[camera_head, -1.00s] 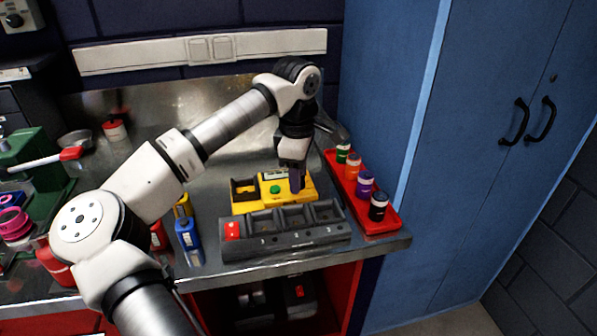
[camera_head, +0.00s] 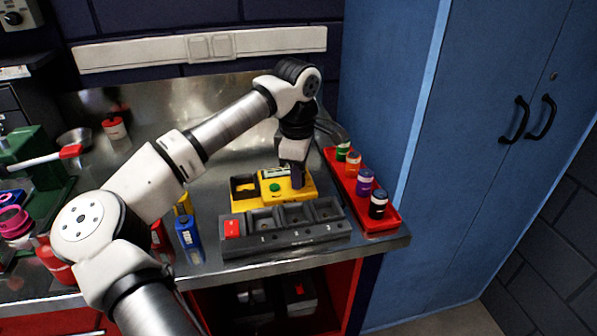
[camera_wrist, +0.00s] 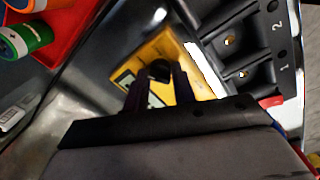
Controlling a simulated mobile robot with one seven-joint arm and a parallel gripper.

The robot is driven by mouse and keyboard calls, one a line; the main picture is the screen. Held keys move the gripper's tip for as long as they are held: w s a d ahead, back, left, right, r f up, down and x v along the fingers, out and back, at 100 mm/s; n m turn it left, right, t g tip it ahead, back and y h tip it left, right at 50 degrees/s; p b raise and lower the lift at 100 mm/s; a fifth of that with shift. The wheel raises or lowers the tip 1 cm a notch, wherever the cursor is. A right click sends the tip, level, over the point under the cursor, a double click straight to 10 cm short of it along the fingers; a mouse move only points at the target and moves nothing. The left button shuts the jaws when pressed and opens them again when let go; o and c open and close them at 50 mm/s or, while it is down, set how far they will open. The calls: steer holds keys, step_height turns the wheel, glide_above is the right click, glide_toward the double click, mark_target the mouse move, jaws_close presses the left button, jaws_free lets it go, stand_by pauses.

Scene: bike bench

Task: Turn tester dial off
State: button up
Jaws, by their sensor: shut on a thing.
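The yellow tester (camera_head: 270,198) sits on the steel bench behind the dark charger block, with a green button (camera_head: 275,187) on its top. My gripper (camera_head: 298,180) points down over the right part of the tester. In the wrist view the black dial (camera_wrist: 160,70) of the yellow tester (camera_wrist: 152,50) shows between the two fingertips of my gripper (camera_wrist: 158,78), which is shut on it. The dial is hidden behind my fingers in the head view. Its pointer setting cannot be made out.
The dark charger block (camera_head: 285,230) with a red switch stands in front of the tester. A red tray (camera_head: 385,222) with several colored-label batteries lies to the right. A blue bottle (camera_head: 188,235) stands left of the charger. Blue cabinet doors (camera_head: 480,120) rise at the right.

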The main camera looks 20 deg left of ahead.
steer(key=shift+f+n+b, duration=0.1)
steer(key=shift+n+b, duration=0.3)
steer(key=shift+n, duration=0.1)
steer(key=shift+n+b, duration=0.5)
steer(key=shift+n, duration=0.2)
steer(key=n+b, duration=0.1)
steer(key=n, duration=0.1)
steer(key=shift+n, duration=0.3)
steer(key=n+b, duration=0.1)
steer(key=n, duration=0.2)
steer(key=n+b, duration=0.1)
steer(key=n, duration=0.2)
steer(key=shift+g+y, duration=0.3)
steer(key=shift+y, duration=0.1)
steer(key=shift+d, duration=0.1)
steer(key=shift+s, duration=0.1)
steer(key=o, duration=1)
steer(key=shift+c, duration=0.2)
